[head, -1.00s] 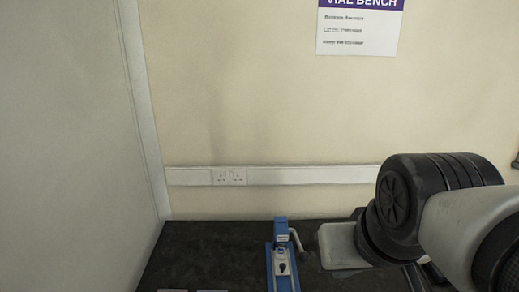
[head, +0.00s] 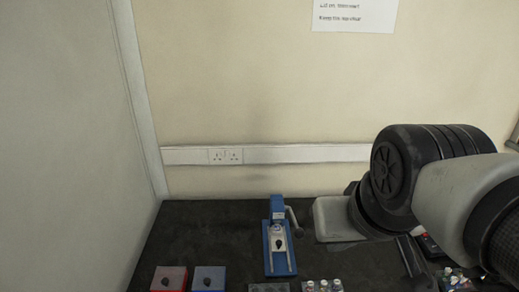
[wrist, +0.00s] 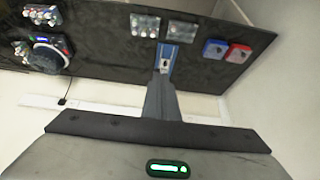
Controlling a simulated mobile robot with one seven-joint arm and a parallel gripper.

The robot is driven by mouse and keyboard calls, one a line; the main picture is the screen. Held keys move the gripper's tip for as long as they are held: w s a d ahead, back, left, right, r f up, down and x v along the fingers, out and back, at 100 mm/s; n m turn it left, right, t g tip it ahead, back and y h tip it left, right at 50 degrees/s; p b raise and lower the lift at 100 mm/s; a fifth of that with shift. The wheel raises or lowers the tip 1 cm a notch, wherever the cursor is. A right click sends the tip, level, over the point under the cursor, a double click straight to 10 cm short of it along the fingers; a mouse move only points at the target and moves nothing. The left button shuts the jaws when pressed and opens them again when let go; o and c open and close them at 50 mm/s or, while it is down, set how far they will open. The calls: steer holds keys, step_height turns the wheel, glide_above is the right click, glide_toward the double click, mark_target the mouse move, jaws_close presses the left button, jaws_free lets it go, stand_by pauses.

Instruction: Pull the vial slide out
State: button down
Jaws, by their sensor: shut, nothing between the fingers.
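The blue slide device (head: 268,262) stands on the dark bench, left of my arm in the head view. It has an upright blue head, a dark side lever, and a pale carriage (head: 278,244) with a black knob between two rails. In the wrist view the blue device (wrist: 177,51) shows beyond my fingertips, partly hidden behind them. My gripper (wrist: 162,76) is shut and empty, its fingers pointing towards the bench. I cannot tell the distance between fingertips and device. In the head view my fingers are not clearly visible.
A red box (head: 169,279) and a blue box (head: 208,279) with dark knobs sit front left. A clear tray (head: 268,288) and a vial rack (head: 322,286) stand in front of the device. More vials (head: 455,279) are at right. A round machine (wrist: 48,55) shows in the wrist view.

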steer(key=c, duration=2.5)
jaws_free()
steer(key=o, duration=0.3)
steer(key=shift+w, duration=0.1)
steer(key=o, duration=0.6)
steer(key=w+f+n+b, duration=0.1)
steer(key=w+n, duration=0.1)
steer(key=w+f+n+b, duration=0.1)
steer(key=w+n+b, duration=0.1)
steer(key=w+f+n+b, duration=0.1)
steer(key=shift+w+a+n+g+h, duration=0.2)
steer(key=shift+w+n+g+h, duration=0.2)
steer(key=shift+c, duration=0.2)
steer(key=n+g+h+b, duration=0.2)
steer(key=n+b, duration=0.9)
steer(key=n, duration=1)
glide_above(279, 242)
steer(key=s+a, duration=0.5)
step_height(279, 242, down, 21)
steer(key=b+x, duration=0.1)
steer(key=x, duration=0.4)
steer(key=b+x, duration=0.1)
steer(key=x, duration=0.5)
steer(key=b+x, duration=0.1)
steer(key=x, duration=0.4)
steer(key=shift+w+d, duration=0.3)
steer(key=shift+w, duration=0.1)
